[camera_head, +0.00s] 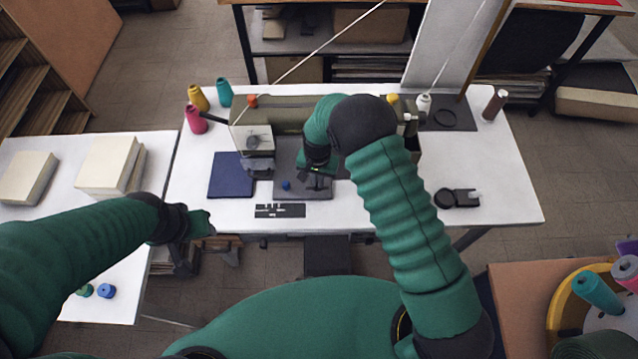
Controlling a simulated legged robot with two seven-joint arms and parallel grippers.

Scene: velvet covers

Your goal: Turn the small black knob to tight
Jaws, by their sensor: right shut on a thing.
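A sewing machine (275,115) stands on the white table (510,190), its pale head end (252,138) at the left, with a round dark dial on its face. My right gripper (318,180) is in front of the machine, low over its dark grey bed plate (290,160). It is shut on a small dark thing, mostly hidden by the fingers; I cannot tell whether this is the small black knob. My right arm hides part of the machine. My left gripper (203,224) is at the table's front left edge, away from the machine; its fingers are unclear.
A blue pad (231,175) lies left of the bed plate, and a small blue piece (286,185) lies on the plate. A black slotted strip (280,210) lies at the front. Thread cones (196,119) stand at the back left. A black item (457,198) lies on the right.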

